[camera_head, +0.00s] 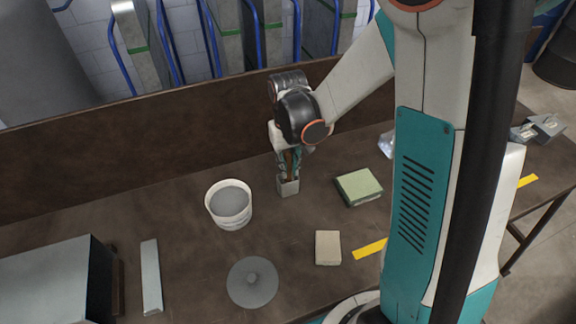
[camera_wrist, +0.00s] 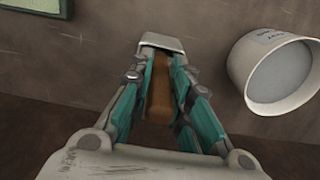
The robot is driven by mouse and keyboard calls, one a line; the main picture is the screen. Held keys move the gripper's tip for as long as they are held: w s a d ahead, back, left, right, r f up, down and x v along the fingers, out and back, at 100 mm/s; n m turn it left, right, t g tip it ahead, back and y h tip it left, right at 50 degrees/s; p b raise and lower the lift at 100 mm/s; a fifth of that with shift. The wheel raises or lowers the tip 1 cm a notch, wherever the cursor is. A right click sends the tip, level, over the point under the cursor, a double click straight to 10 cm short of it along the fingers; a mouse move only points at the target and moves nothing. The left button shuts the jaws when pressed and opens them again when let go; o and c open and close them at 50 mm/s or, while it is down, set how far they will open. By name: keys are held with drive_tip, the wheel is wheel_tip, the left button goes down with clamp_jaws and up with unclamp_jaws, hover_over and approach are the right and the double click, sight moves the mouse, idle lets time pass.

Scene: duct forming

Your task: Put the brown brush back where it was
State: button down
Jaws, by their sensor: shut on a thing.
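The brown brush shows as a brown handle (camera_wrist: 160,95) between the teal fingers in the wrist view. My gripper (camera_wrist: 162,58) is shut on it. In the head view my gripper (camera_head: 288,170) points down over the table, between the white bucket and the green block. A small grey block-like piece (camera_head: 288,188) is at the fingertips; it also shows in the wrist view (camera_wrist: 162,41). I cannot tell whether it is the brush's head or a separate holder, or whether it touches the table. The lower part of the brush is hidden.
A white bucket (camera_head: 229,204) with grey contents stands close left. A green block (camera_head: 358,187) lies right. A beige block (camera_head: 328,247), a grey disc (camera_head: 252,283) and a long grey bar (camera_head: 151,277) lie nearer. The brown table (camera_head: 190,270) has a raised back board (camera_head: 150,148).

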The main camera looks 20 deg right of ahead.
drive_tip(key=shift+r, duration=0.1)
drive_tip(key=c, duration=1.5)
unclamp_jaws()
wheel_tip(320, 180, up, 12)
drive_tip(key=p, duration=0.3)
drive_tip(key=shift+f+p, duration=0.2)
drive_tip(key=shift+p, duration=0.2)
drive_tip(key=shift+s+r, duration=0.15)
drive_tip(key=shift+r, duration=0.35)
drive_tip(key=shift+s+r+t, duration=1.25)
drive_tip(key=shift+s+r, duration=0.4)
drive_tip(key=shift+s, duration=0.8)
drive_tip(key=shift+s+r+t, duration=1.2)
drive_tip(key=shift+s+r, duration=0.4)
drive_tip(key=shift+s, duration=0.8)
drive_tip(key=shift+s+r+t, duration=1.25)
drive_tip(key=shift+s+r, duration=0.4)
drive_tip(key=shift+s, duration=0.8)
